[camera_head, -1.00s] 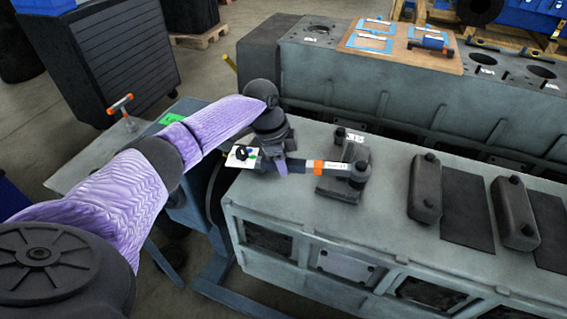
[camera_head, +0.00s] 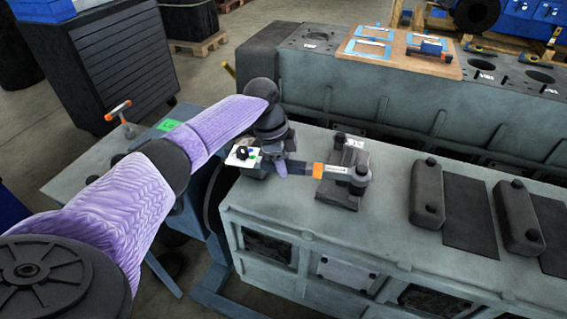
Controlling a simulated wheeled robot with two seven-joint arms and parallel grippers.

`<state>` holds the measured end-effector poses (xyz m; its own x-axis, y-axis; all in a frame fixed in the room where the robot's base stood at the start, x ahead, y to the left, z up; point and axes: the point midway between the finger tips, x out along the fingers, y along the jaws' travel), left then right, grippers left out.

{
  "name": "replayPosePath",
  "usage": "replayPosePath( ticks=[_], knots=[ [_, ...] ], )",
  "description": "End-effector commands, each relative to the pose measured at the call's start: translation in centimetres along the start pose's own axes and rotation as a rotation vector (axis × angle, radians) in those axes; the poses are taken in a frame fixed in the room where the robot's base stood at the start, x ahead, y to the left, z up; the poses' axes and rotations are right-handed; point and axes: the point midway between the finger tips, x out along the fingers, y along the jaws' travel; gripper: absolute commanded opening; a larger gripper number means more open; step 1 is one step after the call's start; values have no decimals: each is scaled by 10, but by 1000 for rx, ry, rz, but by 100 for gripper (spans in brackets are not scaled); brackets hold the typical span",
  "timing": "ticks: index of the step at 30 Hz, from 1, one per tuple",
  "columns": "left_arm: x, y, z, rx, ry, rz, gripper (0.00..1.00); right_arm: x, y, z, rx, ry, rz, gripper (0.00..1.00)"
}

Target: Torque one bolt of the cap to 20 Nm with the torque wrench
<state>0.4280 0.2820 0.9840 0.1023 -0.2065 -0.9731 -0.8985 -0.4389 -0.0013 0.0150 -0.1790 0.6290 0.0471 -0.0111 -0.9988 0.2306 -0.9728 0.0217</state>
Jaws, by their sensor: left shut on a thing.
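My left gripper (camera_head: 284,166) is shut on the torque wrench, above the near engine block. The wrench (camera_head: 318,170) has a dark handle, an orange band and a pale shaft. It lies about level and points right. Its head end is at the near bolt (camera_head: 361,170) of the dark cap (camera_head: 338,190); whether it is fully seated I cannot tell. The cap's far bolt (camera_head: 340,138) stands clear of the wrench. A small white label lies on the cap. The fingers partly hide the handle. My right gripper is out of view.
Two more dark caps (camera_head: 427,192) (camera_head: 518,215) stand to the right on the engine block (camera_head: 300,222). A second block (camera_head: 400,100) behind carries a wooden board (camera_head: 452,68) with blue mats. An orange-handled tool (camera_head: 118,110) stands on the grey bench at left.

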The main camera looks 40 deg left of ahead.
Motion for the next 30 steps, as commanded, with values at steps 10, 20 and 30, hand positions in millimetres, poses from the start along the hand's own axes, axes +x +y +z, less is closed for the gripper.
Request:
replayPosePath(
  ticks=[10, 20, 30],
  knots=[
    [0, -8, 2, 31, -6, 3, 0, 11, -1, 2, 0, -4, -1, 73],
    [0, -9, 2, 35, -6, 4, 0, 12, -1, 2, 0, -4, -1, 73],
    [-5, -4, 1, 50, -7, 9, 0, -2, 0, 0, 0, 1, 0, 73]
  ],
)
